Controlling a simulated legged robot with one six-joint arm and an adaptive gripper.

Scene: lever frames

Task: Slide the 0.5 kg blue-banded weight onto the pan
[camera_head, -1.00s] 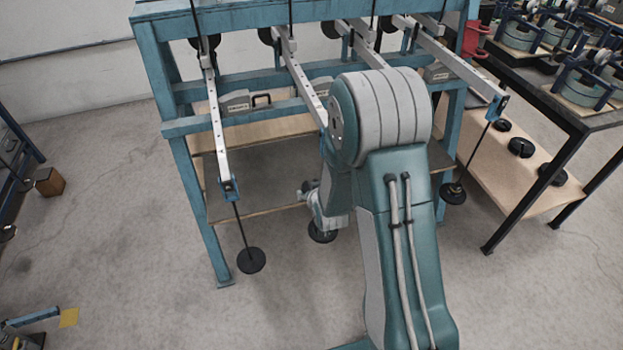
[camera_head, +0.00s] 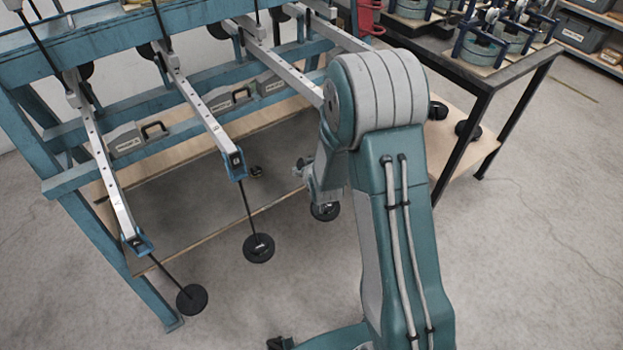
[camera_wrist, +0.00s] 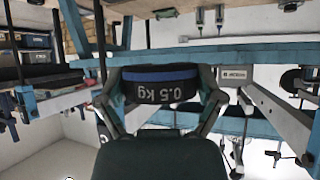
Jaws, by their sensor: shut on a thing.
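The black weight with a blue band and an upside-down "0.5 kg" label (camera_wrist: 163,88) is held between the two fingers of my gripper (camera_wrist: 160,92) in the wrist view. My gripper is shut on its sides. Round black pans hang on thin rods from the lever ends: one at left (camera_head: 191,299), one in the middle (camera_head: 259,248) and one beside my arm (camera_head: 325,211). I cannot tell which pan is meant. The held weight is not seen touching any pan.
The blue lever frame (camera_head: 62,178) carries several grey perforated levers (camera_head: 205,112) reaching forward. A wooden lower shelf (camera_head: 190,205) lies beneath them. A dark-framed table (camera_head: 487,95) with equipment stands at right. The floor at far right is clear.

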